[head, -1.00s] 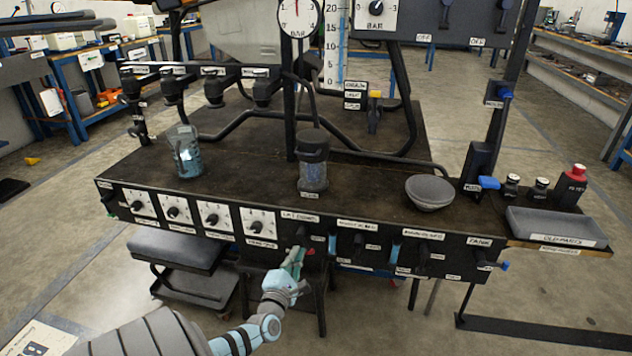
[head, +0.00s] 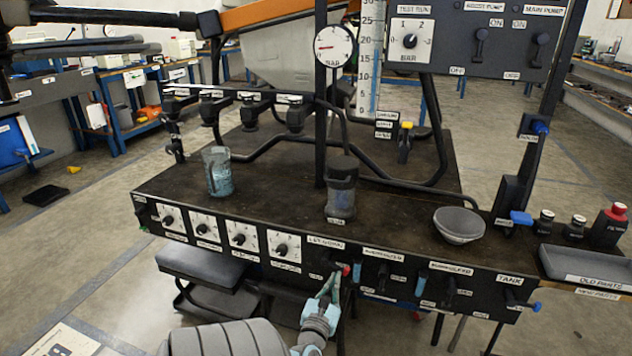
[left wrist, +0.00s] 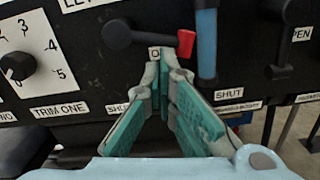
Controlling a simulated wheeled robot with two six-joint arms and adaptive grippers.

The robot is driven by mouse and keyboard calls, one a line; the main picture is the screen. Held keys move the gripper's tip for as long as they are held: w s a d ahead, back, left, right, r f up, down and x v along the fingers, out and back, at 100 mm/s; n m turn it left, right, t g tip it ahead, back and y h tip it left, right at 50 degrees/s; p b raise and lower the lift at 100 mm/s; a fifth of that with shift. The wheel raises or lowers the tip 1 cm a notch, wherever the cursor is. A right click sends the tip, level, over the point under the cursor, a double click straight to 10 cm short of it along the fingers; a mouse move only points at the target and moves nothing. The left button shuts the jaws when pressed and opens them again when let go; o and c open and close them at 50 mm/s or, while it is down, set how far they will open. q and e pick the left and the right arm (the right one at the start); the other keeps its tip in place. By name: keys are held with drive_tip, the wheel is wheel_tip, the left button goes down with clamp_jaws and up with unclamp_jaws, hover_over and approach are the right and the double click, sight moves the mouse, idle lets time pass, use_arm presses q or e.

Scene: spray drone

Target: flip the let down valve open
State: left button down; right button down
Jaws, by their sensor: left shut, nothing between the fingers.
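The let down valve's handle shows in the left wrist view as a black round hub (left wrist: 117,33) with a lever pointing right, nearly level, to a red tip (left wrist: 186,43). A partly hidden label starting with "O" lies just below the lever; a partly hidden "SHU…" label is lower left. In the head view the red tip (head: 346,270) is below the "LET DOWN" label (head: 326,243). My left gripper (left wrist: 162,65), with green finger pads, is shut and empty, its tips just below the lever; contact cannot be told. It also shows in the head view (head: 332,278). My right gripper is not in view.
Another black valve handle (left wrist: 280,45) is farther right. A trim dial (left wrist: 25,58) is on the left. A jar (head: 340,195) and a grey bowl (head: 459,225) stand on the bench above.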

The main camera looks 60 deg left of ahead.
use_arm(q)
drive_tip(key=shift+w+d+r+n, duration=0.25)
drive_tip(key=shift+w+r+n, duration=0.05)
drive_tip(key=shift+r+n, duration=0.1)
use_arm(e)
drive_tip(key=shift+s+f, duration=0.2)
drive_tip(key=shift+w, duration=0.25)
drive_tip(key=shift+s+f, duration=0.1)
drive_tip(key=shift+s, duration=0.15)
